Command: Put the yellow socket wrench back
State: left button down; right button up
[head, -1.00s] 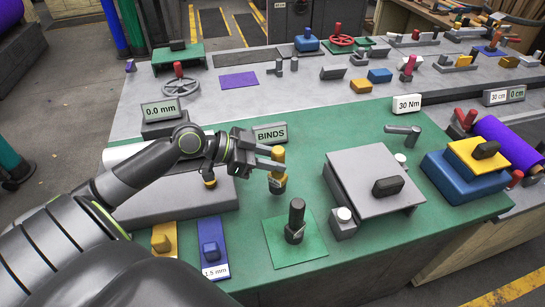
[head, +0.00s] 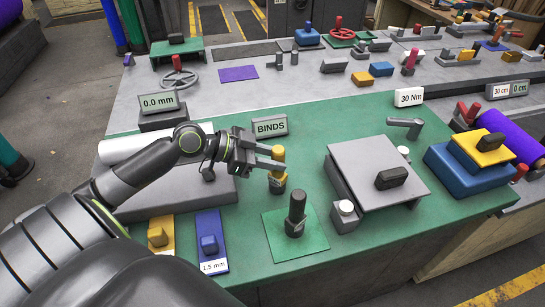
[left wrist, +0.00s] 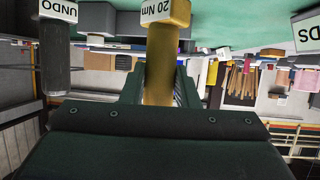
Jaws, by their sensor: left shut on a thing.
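The yellow socket wrench (head: 278,171) is upright over the green bench top, behind the green square. My left gripper (head: 272,160) is shut on its upper part. I cannot tell whether its foot touches the bench. In the left wrist view the yellow wrench (left wrist: 160,60) runs up from the jaws and bears a "20 Nm" label. A dark grey upright tool (head: 296,213) stands on the green square (head: 318,245). A grey post labelled "UNDO" (left wrist: 56,65) shows in the left wrist view. My right gripper is out of view.
A grey plate fixture (head: 370,165) stands to the right, with a blue block (head: 450,188) beyond it. The "BINDS" sign (head: 270,126) is behind my gripper. Yellow (head: 158,225) and blue (head: 208,225) strips lie at front left.

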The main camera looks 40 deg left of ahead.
pick_arm(q)
jog(key=shift+f+b, duration=0.3)
jog(key=shift+f, duration=0.05)
jog(key=c, duration=1)
grip_release()
jog(key=shift+c, duration=0.2)
jog(key=p+v, duration=1.3)
jog(key=v, duration=0.4)
jog(key=shift+a+p, duration=0.2)
jog(key=shift+p, duration=0.1)
jog(key=shift+s, duration=0.1)
